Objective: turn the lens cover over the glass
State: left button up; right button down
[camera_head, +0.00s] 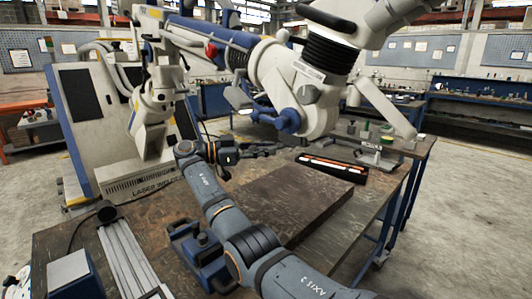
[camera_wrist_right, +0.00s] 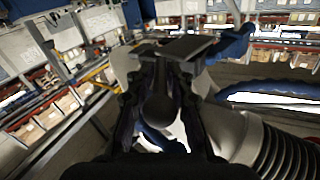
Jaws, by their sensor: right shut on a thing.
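The white and blue microscope head (camera_head: 305,112) hangs from its jointed arm above the workbench. My right gripper (camera_head: 276,149) reaches in just below and left of the head; it also shows in the wrist view (camera_wrist_right: 163,62). Its dark fingers are closed at a flat dark piece (camera_wrist_right: 188,46), which looks like the lens cover. In the wrist view this piece lies across the fingertips, with the pale microscope body around and behind it. The glass is hidden, and the cover's exact angle is hard to tell. My left gripper is not in view.
A ribbed black bellows (camera_head: 330,54) sits above the head. A dark slab (camera_head: 300,195) lies on the workbench below. A black tray (camera_head: 335,168) with light rods lies behind it. A blue vise-like block (camera_head: 198,252) stands left of my right arm.

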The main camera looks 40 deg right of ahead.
jog(key=shift+w, duration=0.1)
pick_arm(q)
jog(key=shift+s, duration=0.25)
pick_arm(e)
jog(key=shift+r, duration=0.1)
